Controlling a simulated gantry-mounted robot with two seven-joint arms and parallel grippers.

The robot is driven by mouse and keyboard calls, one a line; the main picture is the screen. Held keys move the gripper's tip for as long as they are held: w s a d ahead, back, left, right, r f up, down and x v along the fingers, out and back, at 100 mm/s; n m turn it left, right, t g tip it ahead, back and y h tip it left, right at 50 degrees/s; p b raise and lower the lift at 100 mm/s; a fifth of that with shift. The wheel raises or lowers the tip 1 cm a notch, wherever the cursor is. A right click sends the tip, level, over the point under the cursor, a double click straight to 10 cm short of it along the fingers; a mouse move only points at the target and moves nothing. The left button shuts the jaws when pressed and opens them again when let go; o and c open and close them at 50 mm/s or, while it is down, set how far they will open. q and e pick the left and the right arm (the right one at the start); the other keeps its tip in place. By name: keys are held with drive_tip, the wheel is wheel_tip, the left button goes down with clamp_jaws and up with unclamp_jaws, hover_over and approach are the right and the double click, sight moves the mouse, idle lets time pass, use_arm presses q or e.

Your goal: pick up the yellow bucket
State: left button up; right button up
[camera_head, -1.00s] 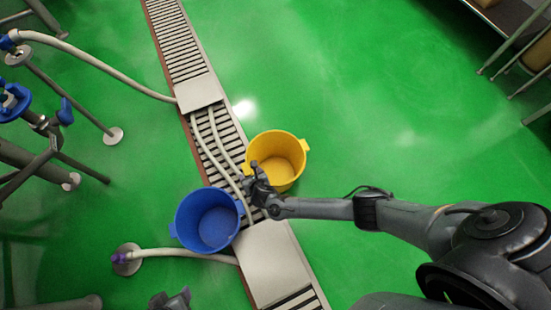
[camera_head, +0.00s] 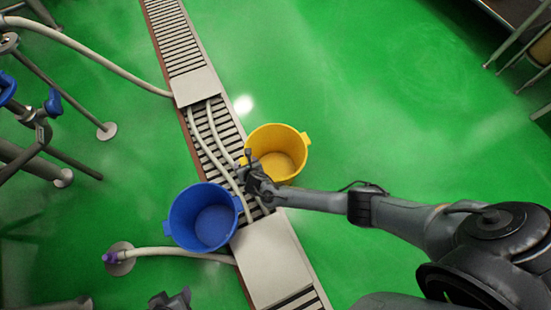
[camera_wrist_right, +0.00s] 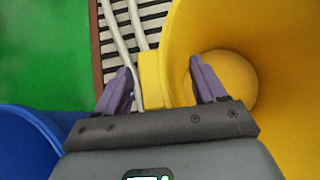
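The yellow bucket (camera_head: 290,146) stands upright at the right edge of the floor drain, its open top facing up. It fills the right of the right wrist view (camera_wrist_right: 290,70). My right gripper (camera_head: 249,160) is at the bucket's left side. In the right wrist view its purple fingers (camera_wrist_right: 160,72) are apart, with the bucket's yellow side handle (camera_wrist_right: 154,82) between them. The right finger appears over the bucket's opening; contact is not clear. A dark part at the bottom edge of the head view appears to be my left gripper (camera_head: 172,299), mostly cut off.
A blue bucket (camera_head: 204,217) stands close by on the left of the drain. Pale hoses (camera_head: 214,150) run along the slatted drain (camera_head: 178,40). Metal stands and pipes are at left. Green floor (camera_head: 390,90) is clear at upper right.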

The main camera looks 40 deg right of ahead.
clamp_jaws()
drive_tip(key=shift+w, duration=0.1)
drive_tip(key=shift+r, duration=0.15)
